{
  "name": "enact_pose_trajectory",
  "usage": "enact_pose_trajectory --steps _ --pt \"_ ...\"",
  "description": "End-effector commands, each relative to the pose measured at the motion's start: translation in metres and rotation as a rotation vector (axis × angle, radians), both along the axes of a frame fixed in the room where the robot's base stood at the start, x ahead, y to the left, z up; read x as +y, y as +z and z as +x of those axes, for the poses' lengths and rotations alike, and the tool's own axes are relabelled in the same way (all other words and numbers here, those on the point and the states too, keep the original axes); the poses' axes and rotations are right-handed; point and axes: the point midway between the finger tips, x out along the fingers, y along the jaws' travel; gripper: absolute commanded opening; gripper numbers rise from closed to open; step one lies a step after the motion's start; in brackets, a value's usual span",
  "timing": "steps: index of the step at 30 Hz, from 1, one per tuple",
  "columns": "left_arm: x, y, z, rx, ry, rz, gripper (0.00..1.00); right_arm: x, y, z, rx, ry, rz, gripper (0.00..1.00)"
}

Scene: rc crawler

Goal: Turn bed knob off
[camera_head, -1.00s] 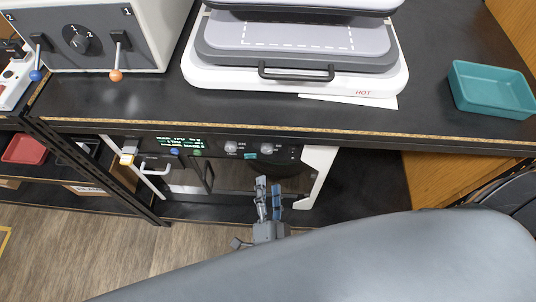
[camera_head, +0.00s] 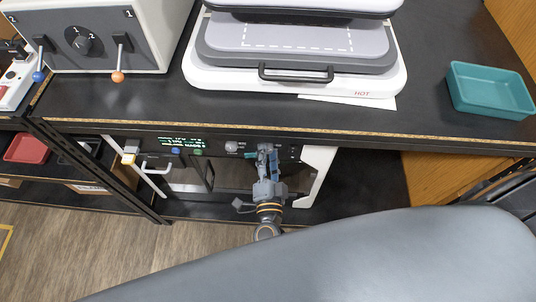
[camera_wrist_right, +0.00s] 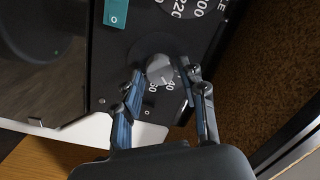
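A round silver-grey knob (camera_wrist_right: 160,70) on the black front panel, with numbers such as 30 and 40 around it, shows in the right wrist view. I cannot read a name on it. My right gripper (camera_wrist_right: 161,76) is open, with one finger on each side of this knob. Small gaps seem to remain between fingers and knob. In the head view my right gripper (camera_head: 267,149) is at the panel under the counter and covers the right-hand knob. A second knob (camera_head: 231,147) stays visible to its left. My left gripper is not in view.
A teal switch (camera_wrist_right: 116,13) and a numbered dial (camera_wrist_right: 184,5) sit close to the gripper. The black counter (camera_head: 250,115) overhangs the panel, with a white heat press (camera_head: 200,78) on it. A green display (camera_head: 180,143) is farther left.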

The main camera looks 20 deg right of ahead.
Motion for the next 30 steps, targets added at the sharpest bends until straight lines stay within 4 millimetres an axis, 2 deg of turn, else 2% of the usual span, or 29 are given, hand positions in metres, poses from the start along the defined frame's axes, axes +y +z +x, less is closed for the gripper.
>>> enact_pose_trajectory --steps 1,5,11,16,30 --pt "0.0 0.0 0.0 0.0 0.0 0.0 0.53 0.0 0.0 0.0 0.0 0.0 0.0 0.25" --pt "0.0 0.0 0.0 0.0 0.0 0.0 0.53 0.0 0.0 0.0 0.0 0.0 0.0 0.0" --pt "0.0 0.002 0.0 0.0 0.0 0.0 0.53 0.0 0.001 0.0 0.003 -0.001 -0.007 0.0" --pt "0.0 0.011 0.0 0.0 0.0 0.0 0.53 0.0 0.003 -0.001 0.023 0.0 -0.051 0.0" --pt "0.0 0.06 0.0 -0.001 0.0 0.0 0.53 0.001 0.006 -0.001 0.156 -0.002 -0.377 0.0"
